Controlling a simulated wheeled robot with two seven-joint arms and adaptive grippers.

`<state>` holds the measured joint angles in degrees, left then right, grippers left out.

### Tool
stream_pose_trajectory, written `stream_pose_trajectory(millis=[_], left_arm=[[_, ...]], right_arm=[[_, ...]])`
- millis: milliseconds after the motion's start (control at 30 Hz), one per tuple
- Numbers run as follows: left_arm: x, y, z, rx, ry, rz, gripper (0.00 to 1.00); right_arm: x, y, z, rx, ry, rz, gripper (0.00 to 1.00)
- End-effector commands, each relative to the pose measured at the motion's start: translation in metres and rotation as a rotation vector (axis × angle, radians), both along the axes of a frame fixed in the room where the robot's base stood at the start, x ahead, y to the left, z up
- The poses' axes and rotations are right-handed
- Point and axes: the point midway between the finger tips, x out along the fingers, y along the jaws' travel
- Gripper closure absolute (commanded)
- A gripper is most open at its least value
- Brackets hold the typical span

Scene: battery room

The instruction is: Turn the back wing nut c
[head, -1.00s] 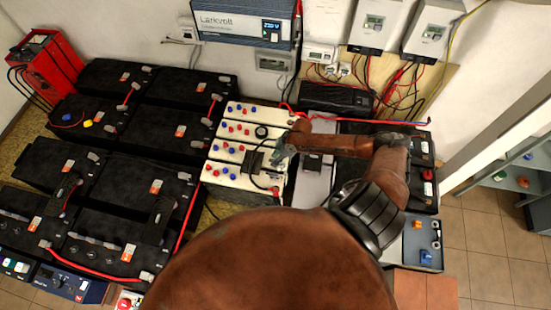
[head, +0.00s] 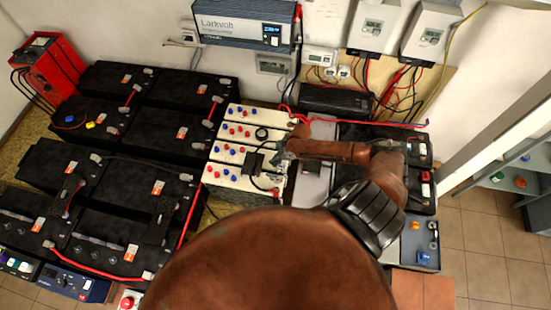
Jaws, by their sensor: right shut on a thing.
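My right gripper (head: 281,160) is at the right edge of the cream batteries (head: 236,140), pointing down at their terminal side. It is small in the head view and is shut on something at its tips. The back wing nut c is too small to make out and is hidden at the fingertips. My left gripper is not in view.
Black batteries (head: 120,160) with red cables fill the left side. A grey surface (head: 311,180) lies right of the gripper, with a blue-grey tray (head: 421,245) beyond. A black box (head: 336,99) and loose red cables are behind the gripper.

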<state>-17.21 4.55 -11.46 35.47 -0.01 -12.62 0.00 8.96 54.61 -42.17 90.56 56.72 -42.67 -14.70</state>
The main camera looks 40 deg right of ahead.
Motion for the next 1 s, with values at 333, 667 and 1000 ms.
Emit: stream_pose_trajectory(millis=[333, 667, 1000], left_arm=[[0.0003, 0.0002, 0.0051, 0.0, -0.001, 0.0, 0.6], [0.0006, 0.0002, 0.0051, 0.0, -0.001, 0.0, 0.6], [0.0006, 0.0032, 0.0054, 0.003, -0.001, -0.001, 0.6]], right_arm=[[0.0, -0.0012, -0.0002, -0.001, 0.001, -0.034, 1.0], [0.0003, -0.0005, -0.0001, -0.001, -0.001, -0.032, 0.74], [-0.0013, -0.0022, 0.0051, -0.001, -0.001, -0.031, 0.74]])
